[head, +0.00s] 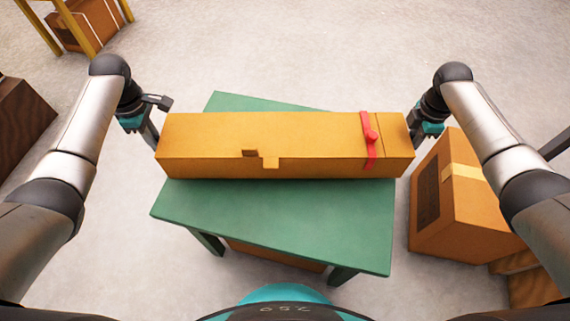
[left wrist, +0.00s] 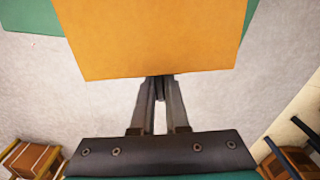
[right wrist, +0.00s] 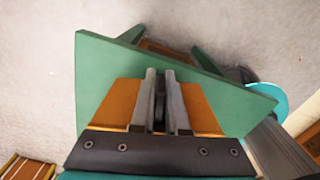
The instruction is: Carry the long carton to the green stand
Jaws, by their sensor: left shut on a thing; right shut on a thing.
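The long orange carton (head: 270,140) with a red strap near its right end lies crosswise over the green stand (head: 290,220). Its ends reach past the stand's top on both sides. I cannot tell whether it touches the top or hangs just above it. My left gripper (head: 153,138) is shut on the carton's left end; in the left wrist view its fingers (left wrist: 160,82) meet the carton's edge (left wrist: 150,35). My right gripper (head: 411,122) is shut on the right end, its fingertips partly hidden. The right wrist view shows its fingers (right wrist: 160,75) against the carton (right wrist: 120,100), above the stand.
A brown box (head: 465,205) with tape stands on the floor close to the stand's right side. A dark brown box (head: 20,120) is at the far left, and a yellow rack (head: 75,25) holding a box is at the back left. The floor behind the stand is clear.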

